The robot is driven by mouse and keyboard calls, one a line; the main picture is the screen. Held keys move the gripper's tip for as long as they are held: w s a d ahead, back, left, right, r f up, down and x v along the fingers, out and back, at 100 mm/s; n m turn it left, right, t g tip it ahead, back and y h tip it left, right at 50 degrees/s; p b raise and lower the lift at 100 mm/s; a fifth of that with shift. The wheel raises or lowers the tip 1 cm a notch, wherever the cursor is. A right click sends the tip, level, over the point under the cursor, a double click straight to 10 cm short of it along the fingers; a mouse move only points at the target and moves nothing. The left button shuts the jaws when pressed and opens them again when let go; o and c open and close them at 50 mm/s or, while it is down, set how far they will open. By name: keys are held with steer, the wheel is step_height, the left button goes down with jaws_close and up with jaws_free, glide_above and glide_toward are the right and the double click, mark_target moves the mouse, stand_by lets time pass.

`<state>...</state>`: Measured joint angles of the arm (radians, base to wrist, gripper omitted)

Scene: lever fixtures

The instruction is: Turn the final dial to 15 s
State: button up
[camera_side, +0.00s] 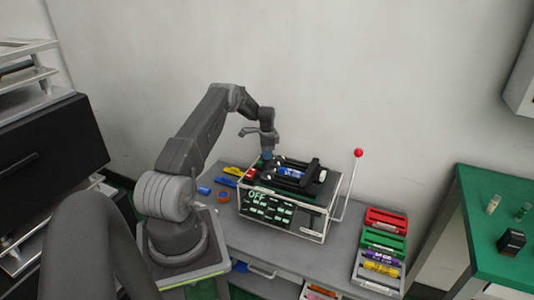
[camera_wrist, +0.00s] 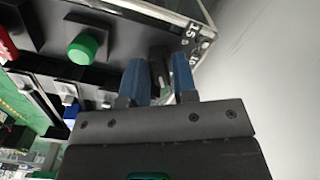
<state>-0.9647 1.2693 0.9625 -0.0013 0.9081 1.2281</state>
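The fixture box (camera_side: 322,225) stands on the grey table, with an "OFF" label on its front panel. In the side view my gripper (camera_side: 267,158) points down over the box's back left corner. In the wrist view my gripper's two blue fingertips (camera_wrist: 159,78) are apart. A dark upright piece, possibly the dial (camera_wrist: 158,62), lies between them. I cannot tell whether they press on it. A "15 s" label (camera_wrist: 191,31) is on the box edge beyond the right finger. A green round knob (camera_wrist: 85,48) sits to the left.
A lever with a red ball (camera_side: 358,153) rises at the box's right side. Colored trays (camera_side: 384,240) stand on the table to the right. A white wall (camera_wrist: 270,70) is behind.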

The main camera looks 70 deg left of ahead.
jaws_close()
steer(key=shift+n, duration=0.3)
steer(key=n, duration=1)
steer(key=shift+n, duration=0.4)
steer(key=n, duration=1.2)
steer(key=shift+n, duration=0.3)
